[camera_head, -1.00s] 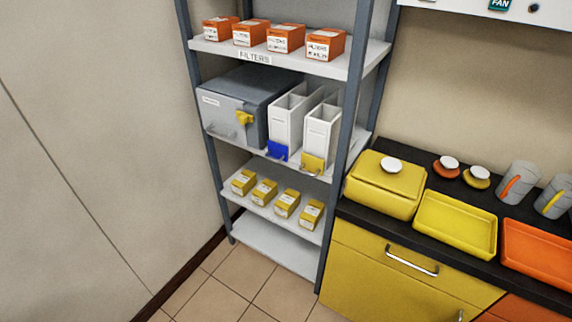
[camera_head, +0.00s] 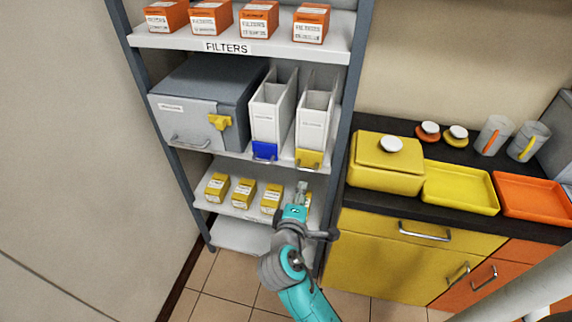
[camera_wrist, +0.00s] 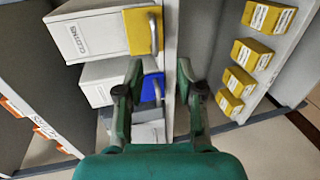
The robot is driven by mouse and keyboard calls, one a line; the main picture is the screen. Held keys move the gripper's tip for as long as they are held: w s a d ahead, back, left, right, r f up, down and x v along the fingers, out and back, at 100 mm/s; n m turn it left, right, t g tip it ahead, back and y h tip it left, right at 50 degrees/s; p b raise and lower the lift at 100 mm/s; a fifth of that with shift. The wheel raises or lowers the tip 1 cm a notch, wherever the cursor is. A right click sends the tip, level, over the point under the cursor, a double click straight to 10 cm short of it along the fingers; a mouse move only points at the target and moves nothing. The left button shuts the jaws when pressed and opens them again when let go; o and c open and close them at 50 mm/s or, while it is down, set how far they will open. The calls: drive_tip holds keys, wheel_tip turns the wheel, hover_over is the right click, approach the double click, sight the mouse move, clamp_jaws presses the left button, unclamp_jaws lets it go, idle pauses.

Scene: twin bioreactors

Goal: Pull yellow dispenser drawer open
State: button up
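The yellow-fronted dispenser (camera_head: 315,118) stands on the middle shelf, white with a low yellow drawer (camera_head: 309,159). The yellow drawer front (camera_wrist: 139,32) and its metal handle (camera_wrist: 153,36) also show in the wrist view, above my fingertips. A matching dispenser with a blue drawer (camera_head: 264,151) stands to its left. My gripper (camera_head: 303,187) is below and in front of the yellow drawer, apart from it. In the wrist view my gripper (camera_wrist: 160,80) is open, with the shelf edge and blue drawer (camera_wrist: 152,88) seen between and beyond its fingers.
A grey box (camera_head: 205,105) with a yellow latch sits left on the same shelf. Yellow boxes (camera_head: 243,192) line the lower shelf behind my arm. The rack post (camera_head: 344,125) stands close right of the dispensers. A counter (camera_head: 415,211) with trays is further right.

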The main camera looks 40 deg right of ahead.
sight(306, 170)
drive_tip(key=x, duration=1.1)
drive_tip(key=shift+w+a+r, duration=0.1)
drive_tip(key=shift+w+r, duration=0.2)
drive_tip(key=shift+r, duration=0.1)
clamp_jaws()
